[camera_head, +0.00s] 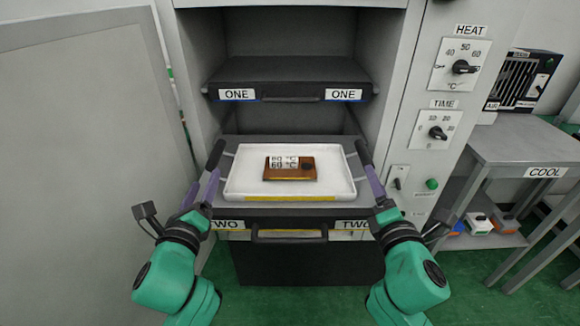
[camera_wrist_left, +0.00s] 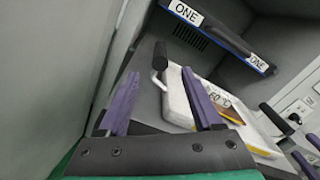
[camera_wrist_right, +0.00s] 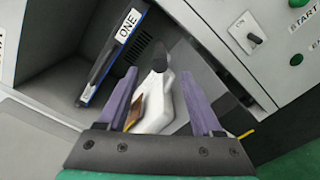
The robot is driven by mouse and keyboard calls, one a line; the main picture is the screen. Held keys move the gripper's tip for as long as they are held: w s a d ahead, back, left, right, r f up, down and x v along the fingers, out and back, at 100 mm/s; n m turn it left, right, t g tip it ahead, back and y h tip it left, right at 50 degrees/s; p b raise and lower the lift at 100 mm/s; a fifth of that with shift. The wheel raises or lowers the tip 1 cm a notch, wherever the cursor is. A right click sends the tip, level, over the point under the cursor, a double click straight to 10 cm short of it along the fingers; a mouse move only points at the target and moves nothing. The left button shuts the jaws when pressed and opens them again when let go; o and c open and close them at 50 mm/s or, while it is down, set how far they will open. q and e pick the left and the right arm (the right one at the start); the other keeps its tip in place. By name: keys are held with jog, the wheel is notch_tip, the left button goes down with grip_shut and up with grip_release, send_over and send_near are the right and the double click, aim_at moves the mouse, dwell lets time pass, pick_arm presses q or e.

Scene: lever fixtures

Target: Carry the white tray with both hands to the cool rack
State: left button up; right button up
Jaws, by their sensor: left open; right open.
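The white tray (camera_head: 240,183) sits on the pulled-out shelf marked TWO, with a brown block reading 60 °C (camera_head: 290,168) on it. The tray has a black-gripped handle at each side, the left one (camera_head: 216,155) and the right one (camera_head: 363,152). My left gripper (camera_head: 205,181) is open by the left handle. In the left wrist view that handle (camera_wrist_left: 160,56) shows between and beyond the spread fingers. My right gripper (camera_head: 373,178) is open by the right handle, which shows the same way in the right wrist view (camera_wrist_right: 159,57). Neither gripper visibly touches its handle.
Shelf ONE (camera_head: 290,75) is above the tray inside the grey cabinet. An open door (camera_head: 80,120) stands at the left. HEAT and TIME dials (camera_head: 448,90) are on the right panel. The grey COOL rack (camera_head: 510,145) stands at the right, its top mostly clear, with a fan unit behind.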

aim_at(218, 154)
pick_arm(q)
jog(key=w, duration=1.2)
pick_arm(e)
jog(key=w, duration=1.2)
pick_arm(q)
jog(key=shift+s, duration=0.1)
pick_arm(e)
jog(key=shift+s, duration=0.1)
pick_arm(q)
grip_shut()
pick_arm(e)
grip_shut()
pick_arm(q)
jog(key=shift+d+r, duration=0.1)
jog(key=shift+d, duration=0.05)
pick_arm(e)
jog(key=shift+a, duration=0.2)
